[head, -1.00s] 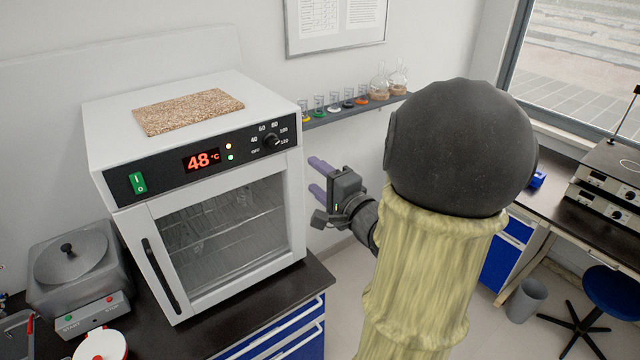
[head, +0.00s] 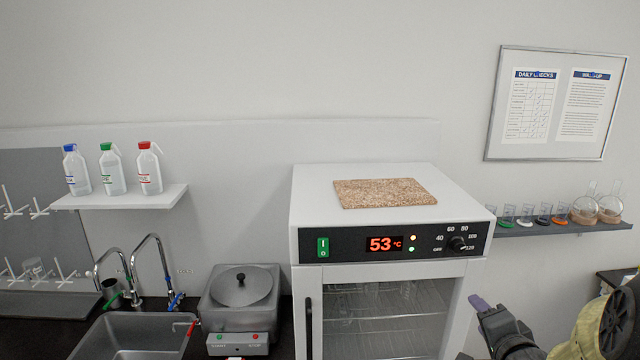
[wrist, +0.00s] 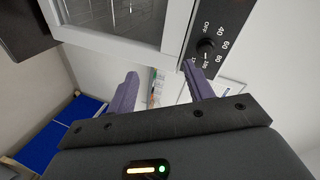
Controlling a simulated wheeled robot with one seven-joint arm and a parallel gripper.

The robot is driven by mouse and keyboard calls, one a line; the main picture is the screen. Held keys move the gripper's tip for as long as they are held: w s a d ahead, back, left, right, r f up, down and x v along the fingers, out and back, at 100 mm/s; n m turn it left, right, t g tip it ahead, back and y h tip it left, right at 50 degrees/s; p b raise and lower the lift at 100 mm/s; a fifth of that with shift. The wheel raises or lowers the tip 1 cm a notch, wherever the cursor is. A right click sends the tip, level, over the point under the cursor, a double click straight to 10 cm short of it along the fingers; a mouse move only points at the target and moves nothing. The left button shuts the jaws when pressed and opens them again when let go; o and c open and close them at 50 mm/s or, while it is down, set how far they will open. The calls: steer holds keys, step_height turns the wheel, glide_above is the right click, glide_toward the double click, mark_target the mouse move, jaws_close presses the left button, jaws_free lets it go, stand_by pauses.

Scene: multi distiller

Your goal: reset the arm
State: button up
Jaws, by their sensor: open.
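My gripper (head: 482,308) is at the lower right of the head view, to the right of the oven and partly cut off by my own arm and the frame edge. In the wrist view my gripper (wrist: 158,92) shows two purple fingers set apart with nothing between them. The white drying oven (head: 305,222) stands on the dark counter with its door shut. Its display (head: 384,244) reads 53 °C, and its dial (head: 457,243) is on the right of the panel. The oven's panel (wrist: 222,30) also shows close beyond the fingers in the wrist view.
A cork mat (head: 385,193) lies on the oven. A shelf (head: 560,230) with beakers and flasks is on the right wall. A water bath (head: 240,300) and sink (head: 130,340) are left of the oven. Three bottles stand on a wall shelf (head: 130,199).

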steer(key=s+a+f+n+g, duration=0.6)
steer(key=a+n, duration=0.1)
steer(key=a, duration=0.1)
steer(key=s+a+f+n+g+y+b, duration=0.1)
steer(key=s+a+f+n+g, duration=0.4)
steer(key=a+f+n+g, duration=0.1)
steer(key=a+f+n, duration=0.1)
steer(key=a, duration=0.1)
steer(key=shift+s+a+f+b, duration=0.2)
steer(key=shift+s+a+b, duration=0.1)
steer(key=shift+s, duration=0.05)
